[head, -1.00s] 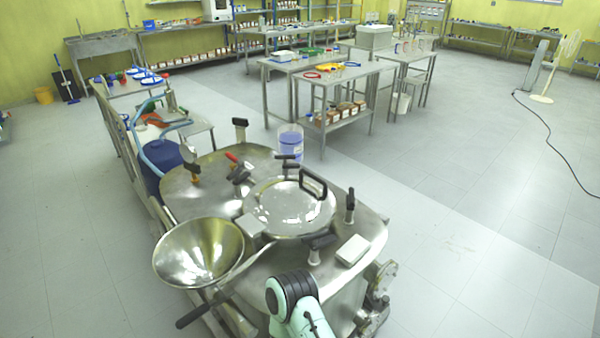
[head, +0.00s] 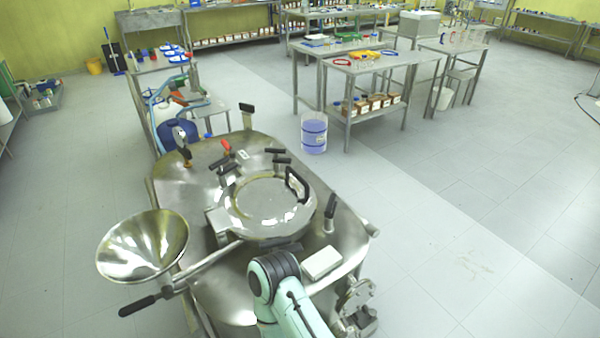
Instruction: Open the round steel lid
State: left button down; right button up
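The round steel lid (head: 258,207) lies flat and closed on top of the steel reactor (head: 190,172). Its black loop handle (head: 297,184) stands up at the lid's right side. Black-handled clamps stand around the lid, among them one at the right (head: 330,212) and one behind it (head: 281,157). A pale green and black arm link of mine reaches in from the bottom, just in front of the lid, and covers part of the front edge. Neither gripper can be seen.
A steel funnel (head: 145,243) with a black-handled bar juts out at the reactor's left. A white box (head: 321,262) sits at the front right of the top. A blue-filled container (head: 314,134) stands on the floor behind. The floor to the right is clear.

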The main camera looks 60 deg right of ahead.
aim_at(264, 205)
jog(key=k+l+u, duration=0.1)
jog(key=k+l, duration=0.2)
jog(key=l, duration=0.15)
jog(key=k+l+u, duration=0.15)
jog(key=k+l, duration=0.15)
jog(key=l, duration=0.15)
jog(key=k+l, duration=0.3)
jog(key=l, duration=0.15)
jog(key=k+l, duration=0.3)
jog(key=l, duration=0.15)
